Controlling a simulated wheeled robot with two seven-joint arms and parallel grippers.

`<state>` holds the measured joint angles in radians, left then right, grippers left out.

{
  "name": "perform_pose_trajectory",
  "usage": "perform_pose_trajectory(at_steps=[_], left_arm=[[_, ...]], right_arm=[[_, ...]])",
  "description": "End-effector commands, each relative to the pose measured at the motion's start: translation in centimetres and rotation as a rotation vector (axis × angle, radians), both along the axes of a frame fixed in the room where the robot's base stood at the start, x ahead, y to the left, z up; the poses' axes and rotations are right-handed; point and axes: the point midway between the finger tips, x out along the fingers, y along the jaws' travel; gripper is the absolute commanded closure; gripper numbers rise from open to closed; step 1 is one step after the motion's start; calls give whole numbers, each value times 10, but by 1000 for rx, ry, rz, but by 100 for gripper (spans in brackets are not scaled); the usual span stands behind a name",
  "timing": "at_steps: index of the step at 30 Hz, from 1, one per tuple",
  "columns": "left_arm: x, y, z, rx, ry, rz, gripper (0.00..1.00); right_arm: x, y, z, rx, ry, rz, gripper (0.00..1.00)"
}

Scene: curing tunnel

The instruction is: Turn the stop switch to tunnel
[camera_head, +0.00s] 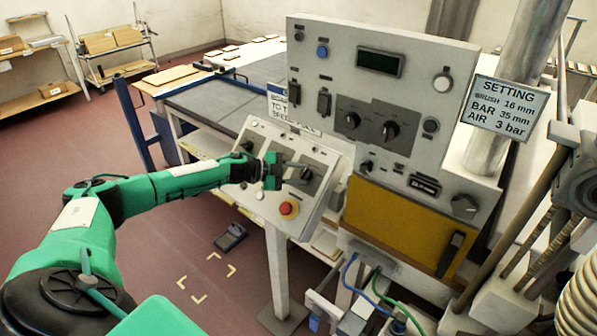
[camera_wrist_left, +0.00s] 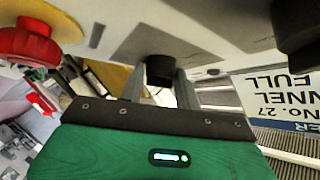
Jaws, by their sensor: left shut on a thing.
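The sloped control box (camera_head: 262,203) stands on a post in front of the table. Its face carries a black switch knob (camera_head: 307,174). My left gripper (camera_head: 296,172) reaches it from the left, with its fingers at the knob. In the left wrist view, the black knob (camera_wrist_left: 160,69) sits between the two fingers of my left gripper (camera_wrist_left: 160,82), which is shut on it. The fingers and hand partly cover the knob, and I cannot read its position or label. My right gripper is in neither view.
A red mushroom button (camera_head: 288,208) on a yellow base sits just below the held knob; it also shows in the left wrist view (camera_wrist_left: 28,48). A tall grey panel (camera_head: 340,95) with more knobs rises behind. A setting sign (camera_head: 503,107) hangs at right.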

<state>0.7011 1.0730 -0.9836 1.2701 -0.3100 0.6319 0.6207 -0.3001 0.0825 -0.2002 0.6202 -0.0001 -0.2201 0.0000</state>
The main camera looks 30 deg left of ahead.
Motion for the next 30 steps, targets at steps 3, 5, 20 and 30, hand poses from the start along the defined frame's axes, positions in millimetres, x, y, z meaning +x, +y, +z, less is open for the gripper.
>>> perform_pose_trajectory(at_steps=[3,5,20,30], left_arm=[[3,1,4,61,-8,-59,89],[3,0,4,86,-10,-86,89],[3,1,3,189,-18,-191,89],[3,0,3,190,-17,-194,89]], right_arm=[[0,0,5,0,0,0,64],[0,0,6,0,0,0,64],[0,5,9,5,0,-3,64],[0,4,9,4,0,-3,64]])
